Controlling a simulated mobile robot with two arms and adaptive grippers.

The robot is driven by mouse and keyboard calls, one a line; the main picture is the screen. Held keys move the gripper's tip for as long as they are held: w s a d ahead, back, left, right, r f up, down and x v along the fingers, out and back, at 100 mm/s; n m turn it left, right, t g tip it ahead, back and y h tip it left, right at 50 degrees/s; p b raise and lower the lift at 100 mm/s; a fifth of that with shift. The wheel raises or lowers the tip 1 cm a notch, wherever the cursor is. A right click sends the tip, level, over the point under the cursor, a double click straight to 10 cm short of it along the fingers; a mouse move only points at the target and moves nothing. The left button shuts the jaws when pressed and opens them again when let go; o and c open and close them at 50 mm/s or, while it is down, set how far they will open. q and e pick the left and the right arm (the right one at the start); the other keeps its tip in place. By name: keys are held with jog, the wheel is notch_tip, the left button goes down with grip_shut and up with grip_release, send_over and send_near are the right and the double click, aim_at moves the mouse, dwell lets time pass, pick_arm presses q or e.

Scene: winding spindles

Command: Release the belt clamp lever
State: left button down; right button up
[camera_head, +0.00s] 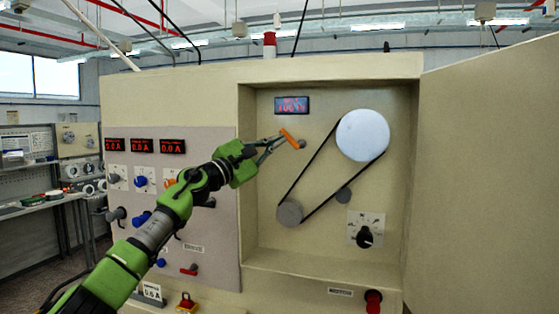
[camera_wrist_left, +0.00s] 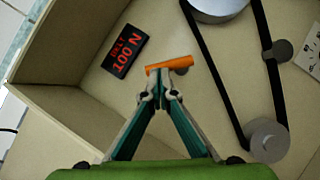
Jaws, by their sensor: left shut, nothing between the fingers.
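The orange clamp lever (camera_head: 289,136) sits on a grey pivot in the upper left of the open recess. It also shows in the left wrist view (camera_wrist_left: 172,64), lying nearly level there. A black belt (camera_head: 314,161) runs around a large pale pulley (camera_head: 362,135) and a small grey pulley (camera_head: 290,213), with a grey roller (camera_head: 343,195) beside it. My left gripper (camera_head: 277,143) is shut and empty. In the left wrist view its fingertips (camera_wrist_left: 161,96) are just below the lever; I cannot tell if they touch it. My right gripper is out of view.
A display (camera_head: 292,106) above the lever reads 100 N in the wrist view. The recess has raised walls, and an open door (camera_head: 490,170) stands at the right. A black dial (camera_head: 364,236) is lower right. The left panel (camera_head: 160,150) carries several knobs.

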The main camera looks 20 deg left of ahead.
pick_arm(q)
jog(key=shift+d+r, duration=0.2)
jog(key=shift+r, duration=0.35)
dwell(0.7)
jog(key=shift+d+r, duration=0.65)
jog(key=shift+r, duration=0.15)
dwell(1.3)
dwell(0.3)
